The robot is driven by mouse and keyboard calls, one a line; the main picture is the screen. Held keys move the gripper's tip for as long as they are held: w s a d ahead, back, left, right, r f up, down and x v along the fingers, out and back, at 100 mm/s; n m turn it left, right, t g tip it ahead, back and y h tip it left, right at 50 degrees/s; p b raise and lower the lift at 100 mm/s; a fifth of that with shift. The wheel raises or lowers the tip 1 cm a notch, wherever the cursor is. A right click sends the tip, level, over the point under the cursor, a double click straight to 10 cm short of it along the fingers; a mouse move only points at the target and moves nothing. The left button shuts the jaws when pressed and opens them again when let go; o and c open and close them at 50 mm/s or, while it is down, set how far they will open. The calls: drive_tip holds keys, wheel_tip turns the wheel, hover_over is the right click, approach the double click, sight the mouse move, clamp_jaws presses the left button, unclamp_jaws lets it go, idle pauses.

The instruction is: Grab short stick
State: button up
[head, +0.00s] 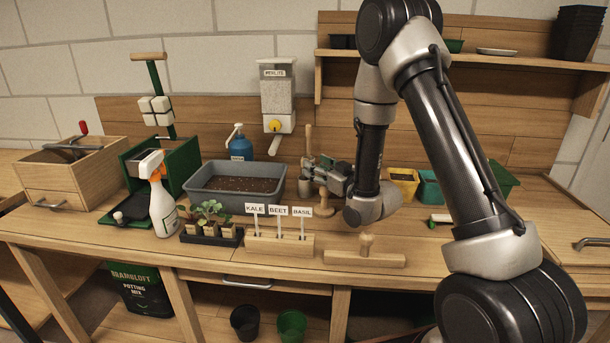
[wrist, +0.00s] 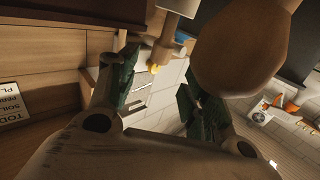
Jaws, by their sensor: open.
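A short upright wooden stick (head: 308,138) shows in the head view just above and behind my gripper (head: 313,172). Its lower part is hidden by the gripper, so I cannot tell whether they touch. A round wooden foot (head: 323,211) shows below the gripper; whether it belongs to the stick is unclear. In the wrist view my gripper (wrist: 157,97) has its dark-padded fingers apart, with no stick visible between them. A large rounded wooden piece (wrist: 236,45) looms close to the camera, beside the right finger; I cannot tell which object it is.
A grey soil tub (head: 236,183) and blue bottle (head: 239,145) stand left of the gripper. A grey cup (head: 304,188) is beside it. The label block (head: 265,246) and a knobbed wooden board (head: 350,258) lie in front. Yellow (head: 403,184) and teal pots (head: 429,190) stand right.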

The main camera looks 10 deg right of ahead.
sight(305, 158)
drive_tip(key=x, duration=0.6)
drive_tip(key=shift+w, duration=0.3)
drive_tip(key=shift+r, duration=0.1)
drive_tip(key=c, duration=1)
